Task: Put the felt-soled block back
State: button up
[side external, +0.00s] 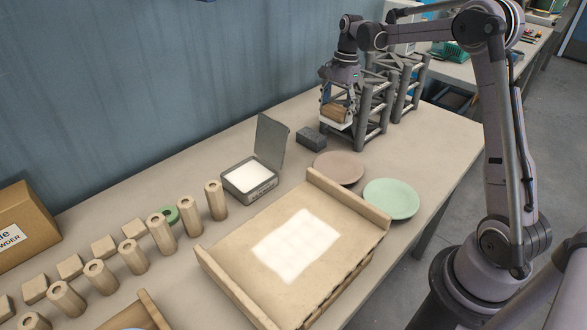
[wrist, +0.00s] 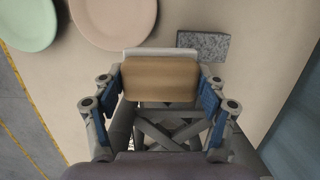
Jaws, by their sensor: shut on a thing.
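My gripper (side external: 337,100) is shut on the felt-soled block, a wooden block (side external: 336,111) with a white sole underneath. The gripper points down and the white sole faces the table. In the wrist view the block (wrist: 160,78) sits between the two blue-padded fingers (wrist: 160,100), with a white edge showing beyond the wood. The block is at the left side of the grey rack in the side view. I cannot tell whether its sole touches the table. The block's far side is hidden.
A dark grey speckled block (side external: 311,138) lies close by, also in the wrist view (wrist: 203,46). The grey rack (side external: 372,115) stands right beside my gripper. Pink (side external: 338,168) and green (side external: 391,199) plates, an open tin (side external: 265,190) and a wooden tray (side external: 350,200) with a white patch stand nearer.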

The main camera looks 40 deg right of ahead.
jog(key=w+a+f, duration=0.4)
jog(key=w+a, duration=0.1)
jog(key=w+a+f, duration=0.2)
jog(key=a+f, duration=0.1)
jog(key=shift+w+a, duration=0.1)
jog(key=shift+w, duration=0.2)
jog(key=shift+f, duration=2)
jog(key=shift+f, duration=0.1)
jog(key=o, duration=1.8)
jog(key=shift+c, duration=0.2)
